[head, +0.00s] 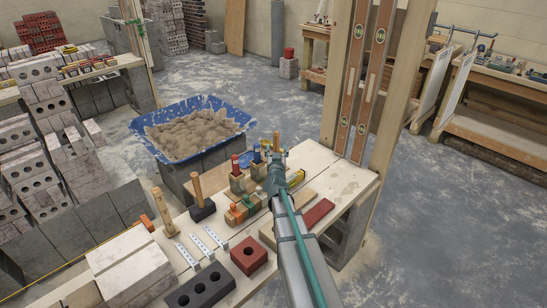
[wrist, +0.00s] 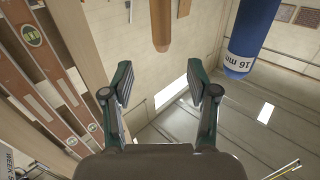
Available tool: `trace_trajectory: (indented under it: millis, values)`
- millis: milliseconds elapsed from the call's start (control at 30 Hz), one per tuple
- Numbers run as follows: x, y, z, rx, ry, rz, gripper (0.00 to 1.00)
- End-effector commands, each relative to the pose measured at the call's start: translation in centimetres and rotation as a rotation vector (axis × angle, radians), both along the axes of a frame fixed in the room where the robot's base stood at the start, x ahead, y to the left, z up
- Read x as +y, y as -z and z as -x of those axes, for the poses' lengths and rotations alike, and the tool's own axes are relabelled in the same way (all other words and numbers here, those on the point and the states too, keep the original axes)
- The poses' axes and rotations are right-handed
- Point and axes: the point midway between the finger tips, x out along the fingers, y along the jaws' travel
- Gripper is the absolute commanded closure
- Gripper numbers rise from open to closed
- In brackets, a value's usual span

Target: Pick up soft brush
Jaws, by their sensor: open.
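My gripper (head: 272,165) is over the far part of the bench in the head view. In the wrist view my gripper (wrist: 161,84) is open, with nothing between its two fingers. A brown wooden handle (head: 276,141) rises just beyond the gripper in the head view. The handle (wrist: 160,24) also shows in the wrist view, ahead of the gap between the fingers and apart from them. It may be the soft brush, but no bristles show and its lower part is hidden, so I cannot tell.
A blue handle (wrist: 251,38) marked 16 mm is right of the wooden one. Wooden posts with spirit levels (head: 351,85) stand right of my gripper. A mallet (head: 202,206), a red brick (head: 249,255) and a dark brick (head: 201,288) occupy the bench. A blue mortar tub (head: 150,113) stands behind.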

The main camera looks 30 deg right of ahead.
Motion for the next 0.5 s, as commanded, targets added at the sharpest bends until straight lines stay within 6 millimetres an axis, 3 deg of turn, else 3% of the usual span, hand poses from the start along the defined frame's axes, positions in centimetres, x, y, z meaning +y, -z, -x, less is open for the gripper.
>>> trace_trajectory:
  millis: [333, 500]
  values:
    - [-1.8, 0.2, -4.0, 0.007, -0.006, 0.004, 0.41]
    - [-2.5, 0.2, -5.0, 0.007, -0.006, 0.004, 0.41]
